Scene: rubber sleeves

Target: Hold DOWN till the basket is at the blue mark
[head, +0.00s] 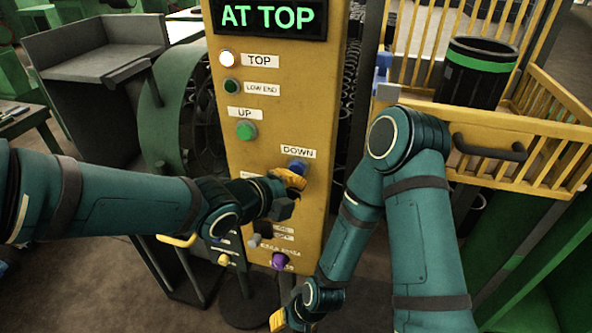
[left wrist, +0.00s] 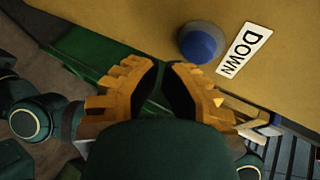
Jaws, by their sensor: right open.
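The yellow control panel (head: 285,110) carries the blue DOWN button (head: 298,166), a green UP button (head: 246,130) and a display (head: 268,17) reading AT TOP. My left gripper (head: 291,179) is just below the DOWN button. In the left wrist view the blue button (left wrist: 202,43) lies beyond the fingertips (left wrist: 165,64), which show a narrow gap and nothing between them; contact with the button cannot be made out. The yellow railed basket (head: 550,125) is at the right. A blue piece (head: 382,68) shows at its left side; whether it is the mark is unclear. My right gripper (head: 279,319) is low, near the panel's foot.
The TOP lamp (head: 228,58) is lit white; the LOW END lamp (head: 231,87) is dark. A purple knob (head: 279,261) sits low on the panel. A black bin with a green band (head: 474,75) stands at the basket. A grey bench (head: 95,50) is at the back left.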

